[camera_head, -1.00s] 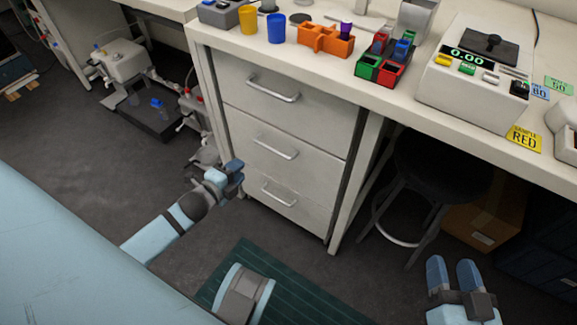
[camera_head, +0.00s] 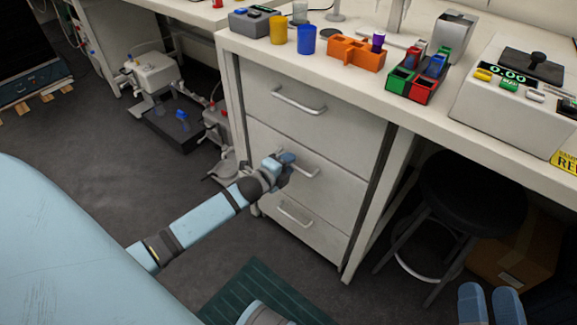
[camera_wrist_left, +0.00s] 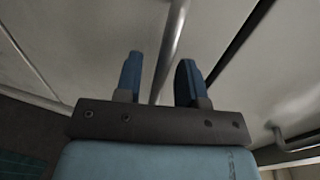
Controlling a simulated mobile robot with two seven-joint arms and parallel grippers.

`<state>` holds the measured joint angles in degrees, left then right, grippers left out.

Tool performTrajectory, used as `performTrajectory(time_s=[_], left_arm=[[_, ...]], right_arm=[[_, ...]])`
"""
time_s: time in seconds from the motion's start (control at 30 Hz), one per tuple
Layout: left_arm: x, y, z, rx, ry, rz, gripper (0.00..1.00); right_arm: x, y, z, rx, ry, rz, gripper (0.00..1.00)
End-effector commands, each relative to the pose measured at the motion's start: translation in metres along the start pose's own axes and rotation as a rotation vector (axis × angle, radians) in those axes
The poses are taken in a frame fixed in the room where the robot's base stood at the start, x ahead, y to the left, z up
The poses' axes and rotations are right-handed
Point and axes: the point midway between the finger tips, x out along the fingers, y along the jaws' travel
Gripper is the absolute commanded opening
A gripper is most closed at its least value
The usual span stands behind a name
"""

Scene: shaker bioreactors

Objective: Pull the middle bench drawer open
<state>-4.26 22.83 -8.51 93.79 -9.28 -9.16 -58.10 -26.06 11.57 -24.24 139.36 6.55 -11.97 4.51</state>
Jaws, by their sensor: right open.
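The middle bench drawer (camera_head: 332,193) has a pale front that looks flush with the drawers above and below. Its metal bar handle (camera_head: 312,173) is partly hidden by my left gripper (camera_head: 286,160), which is at the handle's left part. In the left wrist view, my left gripper's blue fingers (camera_wrist_left: 158,82) stand apart, and the handle bar (camera_wrist_left: 174,40) runs between them in the picture. I cannot tell whether a finger touches it. My right gripper (camera_head: 489,303) is at the bottom right, open and empty, well away from the drawers.
The top drawer (camera_head: 290,98) and bottom drawer (camera_head: 300,217) look shut. A black stool (camera_head: 472,190) stands under the bench to the right. Cups, an orange holder (camera_head: 356,53) and a scale (camera_head: 520,90) are on the benchtop.

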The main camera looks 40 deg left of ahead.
Motion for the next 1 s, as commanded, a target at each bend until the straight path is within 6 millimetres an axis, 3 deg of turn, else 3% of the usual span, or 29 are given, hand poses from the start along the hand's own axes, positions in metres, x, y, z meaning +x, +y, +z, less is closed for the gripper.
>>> performTrajectory(time_s=[0.37,0.5,0.53,0.83,1.0], left_arm=[[0.006,-0.001,0.0,0.0,0.0,0.0,0.36],[0.006,-0.001,0.0,-0.001,0.0,0.0,0.04],[0.006,-0.001,0.0,-0.001,0.0,0.0,0.0],[0.0,0.0,0.0,-0.001,0.0,0.001,0.0],[-0.024,0.002,0.0,-0.002,0.0,0.005,0.0]], right_arm=[[0.0,0.001,0.003,0.001,-0.013,0.0,0.49],[0.0,0.001,0.003,0.0,-0.013,0.0,0.49],[0.0,0.001,0.003,0.0,-0.013,0.0,0.49],[0.001,0.0,-0.003,-0.001,-0.004,0.0,0.49],[0.001,-0.003,-0.02,-0.009,0.047,0.007,0.49]])
